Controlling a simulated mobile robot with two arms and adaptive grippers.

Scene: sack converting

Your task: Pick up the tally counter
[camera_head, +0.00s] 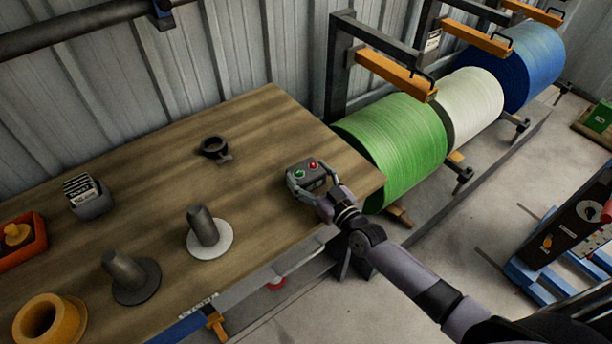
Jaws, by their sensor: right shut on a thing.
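The tally counter looks to be the small grey block (91,203) with a black-and-white number face, standing on the left part of the wooden table. My right gripper (329,198) is far to the right of it, at the table's right end. It is shut on a grey box (302,176) with a green and a red button on top. The fingertips are partly hidden against the box, and I cannot tell whether the box is clear of the table. My left gripper is not in view.
The wooden table (265,130) also holds a black ring clamp (213,148), two spindles on round bases (204,228) (126,272), an orange spool (48,318) and an orange tray (38,248). Green, white and blue rolls (400,150) stand beyond the right end.

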